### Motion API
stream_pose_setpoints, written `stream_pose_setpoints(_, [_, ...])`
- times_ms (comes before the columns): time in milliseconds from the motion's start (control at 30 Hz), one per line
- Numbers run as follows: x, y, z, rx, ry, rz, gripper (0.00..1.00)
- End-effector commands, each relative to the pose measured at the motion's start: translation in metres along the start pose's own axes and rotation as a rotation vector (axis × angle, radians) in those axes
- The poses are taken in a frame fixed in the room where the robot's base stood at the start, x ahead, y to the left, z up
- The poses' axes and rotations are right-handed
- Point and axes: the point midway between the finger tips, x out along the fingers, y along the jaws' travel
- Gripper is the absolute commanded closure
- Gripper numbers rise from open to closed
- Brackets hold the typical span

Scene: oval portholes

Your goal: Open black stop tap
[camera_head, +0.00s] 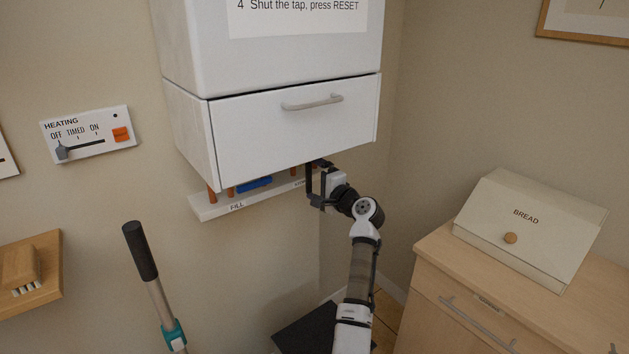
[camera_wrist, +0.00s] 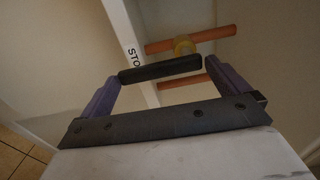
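The black stop tap shows in the wrist view as a dark bar-shaped lever (camera_wrist: 160,69) in front of a copper pipe with a brass fitting (camera_wrist: 185,46). Part of a "STO..." label shows on the white strip beside it. My gripper (camera_wrist: 166,78) is open, its two fingers wide apart. The lever lies across the gap at the fingertips, its ends close to them; I cannot tell whether they touch. In the head view my gripper (camera_head: 318,182) is under the right end of the white cabinet and hides most of the tap.
The white cabinet (camera_head: 290,125) with a grey handle hangs just above my gripper. A white strip (camera_head: 240,204) marked "FILL" and a blue part (camera_head: 255,183) are to its left. A bread box (camera_head: 530,228) stands on a wooden cupboard at right.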

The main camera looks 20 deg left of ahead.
Motion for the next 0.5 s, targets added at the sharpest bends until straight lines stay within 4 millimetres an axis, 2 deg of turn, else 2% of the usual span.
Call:
stream_pose_setpoints(133, [-0.003,0.001,0.000,-0.002,0.001,-0.001,0.00])
stream_pose_setpoints(267, [-0.017,0.002,-0.001,-0.002,0.002,-0.002,0.00])
stream_pose_setpoints(500, [-0.070,0.004,-0.001,-0.003,0.004,-0.002,0.00])
